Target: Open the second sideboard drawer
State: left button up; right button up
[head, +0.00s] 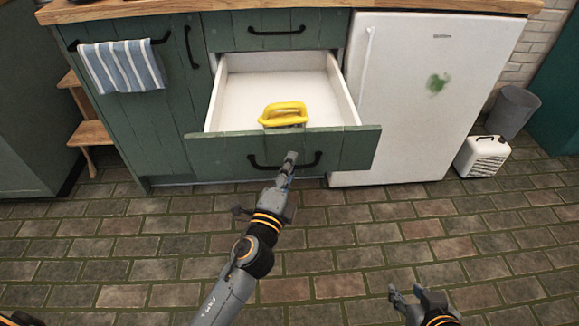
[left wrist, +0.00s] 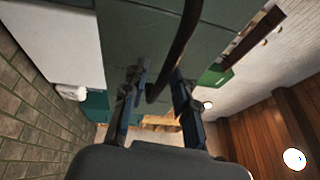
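The second sideboard drawer (head: 210,146) is pulled well out below the closed top drawer (head: 240,31). Its front is green wood with a black bar handle (head: 262,166). My left gripper (head: 290,160) is at the middle of this handle. In the left wrist view the dark handle (left wrist: 176,55) runs between the two fingers of the left gripper (left wrist: 163,95), with gaps beside it, so the fingers look open around it. Contact is unclear. My right gripper (head: 405,293) is open and empty, low over the brick floor at the lower right.
A yellow-handled tool (head: 284,112) lies inside the drawer. A white fridge (head: 400,100) stands to the right, with a white canister (head: 482,157) and grey bin (head: 512,110) beyond. A striped towel (head: 122,66) hangs at left. The floor in front is clear.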

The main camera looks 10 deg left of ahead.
pick_arm(q)
jog(key=s, duration=0.7)
jog(key=shift+s+a+f, duration=0.25)
jog(key=shift+a+f, duration=0.15)
jog(key=shift+a, duration=0.05)
jog(key=shift+a, duration=0.1)
